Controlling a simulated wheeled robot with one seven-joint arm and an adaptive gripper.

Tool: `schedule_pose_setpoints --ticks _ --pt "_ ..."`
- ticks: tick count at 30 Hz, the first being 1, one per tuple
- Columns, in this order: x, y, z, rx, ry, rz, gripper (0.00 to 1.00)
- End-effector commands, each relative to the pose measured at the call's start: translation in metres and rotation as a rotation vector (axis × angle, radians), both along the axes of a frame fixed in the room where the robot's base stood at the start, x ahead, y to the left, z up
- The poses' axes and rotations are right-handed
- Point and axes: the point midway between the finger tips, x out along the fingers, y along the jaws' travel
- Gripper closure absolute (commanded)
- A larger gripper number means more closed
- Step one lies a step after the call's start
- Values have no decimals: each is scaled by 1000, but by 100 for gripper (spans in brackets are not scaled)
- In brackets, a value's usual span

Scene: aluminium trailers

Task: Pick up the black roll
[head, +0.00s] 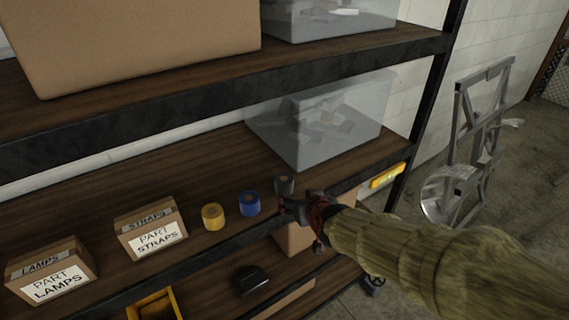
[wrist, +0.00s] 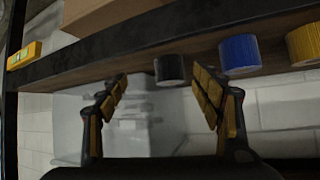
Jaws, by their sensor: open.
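The black roll (head: 284,184) stands at the right end of a row of rolls on the wooden middle shelf. In the wrist view the black roll (wrist: 169,70) appears in the gap between the fingertips, a little beyond them. My gripper (head: 290,202) is at the front of that shelf, just in front of the roll and partly covering its lower part. In the wrist view my gripper (wrist: 160,76) is open, with a finger on each side and nothing held. I see no contact with the roll.
A blue roll (head: 250,204) and a yellow roll (head: 213,217) stand left of the black roll. A clear bin (head: 335,140) is behind. The upper shelf's edge (head: 250,83) overhangs. Straps (head: 151,236) and lamps (head: 48,273) boxes stand farther left. A yellow level (head: 387,176) is at right.

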Motion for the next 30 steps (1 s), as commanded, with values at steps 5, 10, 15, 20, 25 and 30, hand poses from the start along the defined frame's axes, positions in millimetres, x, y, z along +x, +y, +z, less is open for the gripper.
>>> schedule_pose_setpoints --ticks 5,10,15,20,25,30 --pt "31 24 13 -15 -80 -6 34" --pt "43 32 12 -24 -120 -15 34" --pt "55 35 4 -26 -127 -17 34" --pt "68 37 -3 -26 -128 -16 34" --pt "85 39 -12 -27 -126 -16 34" --pt "103 42 -22 -25 -126 -16 34"
